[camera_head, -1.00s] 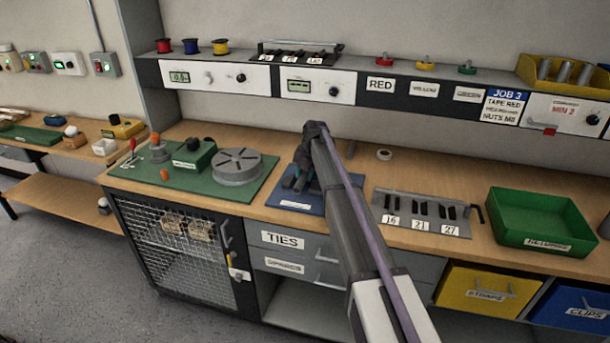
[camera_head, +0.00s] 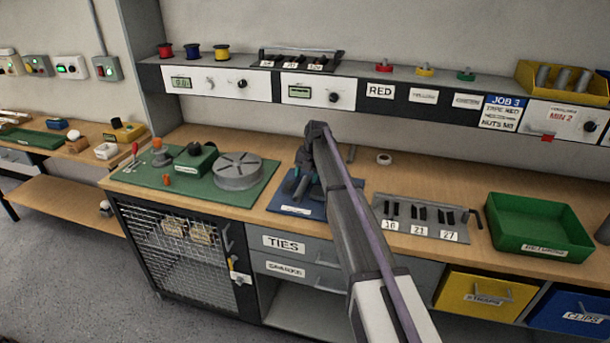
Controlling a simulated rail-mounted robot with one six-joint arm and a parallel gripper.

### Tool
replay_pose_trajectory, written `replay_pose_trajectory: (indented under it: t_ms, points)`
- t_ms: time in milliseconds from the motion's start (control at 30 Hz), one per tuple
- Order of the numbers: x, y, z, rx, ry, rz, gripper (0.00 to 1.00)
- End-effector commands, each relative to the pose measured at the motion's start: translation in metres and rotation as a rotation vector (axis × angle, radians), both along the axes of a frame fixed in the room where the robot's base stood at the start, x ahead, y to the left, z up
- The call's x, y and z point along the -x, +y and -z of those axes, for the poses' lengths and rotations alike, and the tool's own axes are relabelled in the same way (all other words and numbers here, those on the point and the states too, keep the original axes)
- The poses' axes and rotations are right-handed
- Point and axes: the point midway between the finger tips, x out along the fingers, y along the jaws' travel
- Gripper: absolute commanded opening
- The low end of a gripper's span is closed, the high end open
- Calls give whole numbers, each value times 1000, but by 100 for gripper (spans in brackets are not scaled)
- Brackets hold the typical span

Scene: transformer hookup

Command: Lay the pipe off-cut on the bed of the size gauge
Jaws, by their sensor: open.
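My gripper (camera_head: 298,190) is over the blue mat (camera_head: 290,208) at mid-bench. Its small dark fingers are open, and my own arm hides part of the mat. I cannot make out a pipe piece between them. A grey plate with dark slotted blocks, labelled 16, 21 and 27 (camera_head: 385,228), lies right of my arm and looks like the size gauge. No pipe piece shows on its visible part. Several grey cylinders (camera_head: 563,78) stand in the yellow shelf bin (camera_head: 530,88).
A green mat (camera_head: 135,178) with a round grey disc (camera_head: 240,170) and knobs lies left of the gripper. A green tray (camera_head: 540,240) is at the right. The shelf with meters runs above the bench.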

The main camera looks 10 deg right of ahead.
Motion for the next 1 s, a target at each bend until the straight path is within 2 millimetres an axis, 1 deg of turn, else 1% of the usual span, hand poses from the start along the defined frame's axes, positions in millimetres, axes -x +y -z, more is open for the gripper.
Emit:
replay_pose_trajectory:
  t_ms: [33, 200, 300, 400, 567, 633, 667, 767, 800, 867, 900, 967, 1000]
  points:
    - [1, -2, -25, 0, 0, 0, 56]
    - [5, -9, -73, -1, -1, -1, 56]
    - [7, -14, -95, -1, -1, -1, 56]
    - [8, -17, -106, -1, 0, 0, 56]
    - [9, -18, -106, -1, 0, 2, 56]
    - [18, -17, -104, -2, 8, 40, 56]
    - [27, -15, -104, -3, 17, 79, 56]
    - [79, -10, -103, -6, 71, 343, 56]
    - [109, -7, -103, -7, 100, 503, 56]
    - [159, -3, -102, -8, 147, 787, 56]
    - [194, -1, -102, -8, 176, 994, 56]
    - [245, 1, -102, -9, 213, 1307, 56]
    - [279, 3, -101, -11, 235, 1516, 56]
